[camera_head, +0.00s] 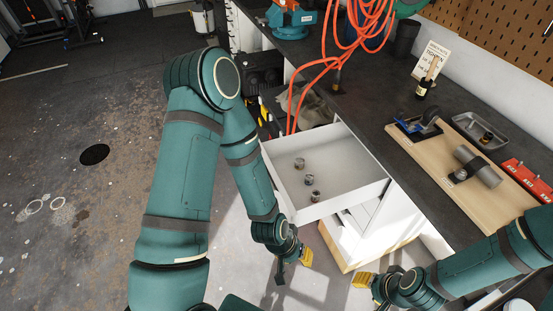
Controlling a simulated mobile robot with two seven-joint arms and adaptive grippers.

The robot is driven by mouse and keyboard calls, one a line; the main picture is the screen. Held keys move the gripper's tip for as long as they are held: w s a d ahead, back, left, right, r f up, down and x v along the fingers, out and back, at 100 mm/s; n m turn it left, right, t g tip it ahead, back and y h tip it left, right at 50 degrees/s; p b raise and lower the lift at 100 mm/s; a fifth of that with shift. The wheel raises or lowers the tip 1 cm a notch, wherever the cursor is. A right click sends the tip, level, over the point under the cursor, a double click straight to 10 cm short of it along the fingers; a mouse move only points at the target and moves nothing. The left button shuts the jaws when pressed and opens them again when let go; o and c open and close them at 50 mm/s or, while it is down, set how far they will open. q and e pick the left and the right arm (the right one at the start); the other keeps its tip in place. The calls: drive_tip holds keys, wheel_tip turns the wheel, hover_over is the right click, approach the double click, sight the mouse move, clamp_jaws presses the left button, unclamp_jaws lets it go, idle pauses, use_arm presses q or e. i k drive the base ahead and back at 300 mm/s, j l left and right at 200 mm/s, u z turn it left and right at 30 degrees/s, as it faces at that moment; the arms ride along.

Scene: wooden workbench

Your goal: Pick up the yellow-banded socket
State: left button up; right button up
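Three small sockets stand in a row in the open white drawer (341,184). The far socket (299,163) looks brownish or yellowish around its side, the middle socket (308,180) shows a bluish tint, and the near socket (315,196) looks dark with a reddish-brown tint. They are too small to tell surely which has the yellow band. My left gripper (303,260) hangs outside the drawer, in front of its near left corner, touching no socket. My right gripper (363,280) is lower right, near the cabinet's base. Both have yellow fingertips; their finger gaps are unclear.
The drawer's white walls surround the sockets. The dark benchtop (375,130) holds a wooden board (440,160) with a grey cylinder (478,166), a metal tray (475,124), a bottle (424,86) and red items (527,178). Orange hose (325,65) hangs behind the drawer.

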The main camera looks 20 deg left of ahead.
sight(299, 161)
drive_tip(key=u, duration=0.6)
drive_tip(key=z, duration=1.7)
drive_tip(key=u, duration=1.7)
